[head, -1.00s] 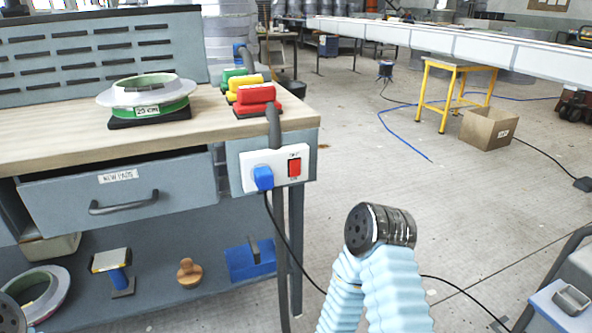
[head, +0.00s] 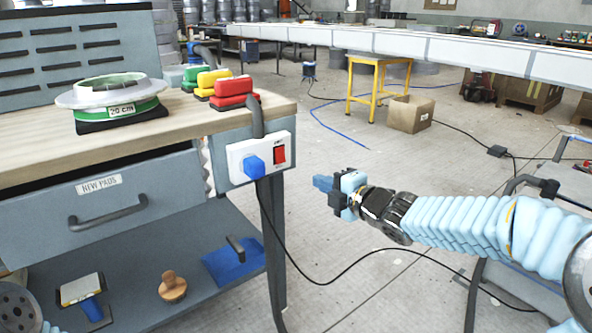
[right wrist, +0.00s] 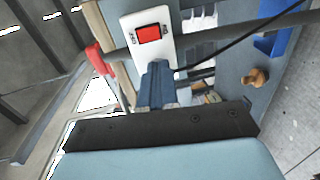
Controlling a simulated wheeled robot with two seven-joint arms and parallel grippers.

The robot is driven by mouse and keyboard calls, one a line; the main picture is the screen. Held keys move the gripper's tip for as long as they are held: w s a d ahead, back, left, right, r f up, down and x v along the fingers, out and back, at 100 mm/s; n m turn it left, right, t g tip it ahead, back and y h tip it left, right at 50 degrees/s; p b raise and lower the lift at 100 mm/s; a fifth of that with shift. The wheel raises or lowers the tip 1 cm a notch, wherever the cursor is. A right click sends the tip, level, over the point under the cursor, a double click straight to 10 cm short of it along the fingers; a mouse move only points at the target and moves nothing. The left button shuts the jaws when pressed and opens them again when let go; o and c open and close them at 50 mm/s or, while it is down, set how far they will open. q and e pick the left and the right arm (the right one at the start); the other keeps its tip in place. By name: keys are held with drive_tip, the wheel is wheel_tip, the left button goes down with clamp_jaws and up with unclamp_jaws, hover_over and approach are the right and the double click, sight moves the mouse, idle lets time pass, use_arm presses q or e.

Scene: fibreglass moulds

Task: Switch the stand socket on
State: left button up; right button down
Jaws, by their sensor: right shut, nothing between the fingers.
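The stand socket (head: 240,151) is a white plate on the end of the workbench, with a red rocker switch (head: 280,154) at its right. A blue plug (head: 255,168) sits in its left part. I cannot tell which way the rocker is pressed. My right gripper (head: 322,183) is shut and empty, to the right of the socket and apart from it, pointing left. In the right wrist view the red switch (right wrist: 148,34) lies just beyond my shut blue fingers (right wrist: 157,85), and the plug is not clearly seen. My left gripper is not in view.
Green, yellow and red (head: 232,92) blocks stand on the bench above the socket. A black cable (head: 340,275) runs from the plug down and across the floor. A trolley (head: 545,180) stands at the right. Floor between bench and yellow stand (head: 378,85) is open.

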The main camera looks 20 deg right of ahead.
sight(281, 161)
drive_tip(key=shift+s+d+r, duration=0.1)
drive_tip(key=shift+s+r, duration=0.05)
drive_tip(key=shift+r, duration=0.2)
drive_tip(key=x, duration=1.4)
drive_tip(key=shift+r+p, duration=0.1)
drive_tip(key=shift+p, duration=0.3)
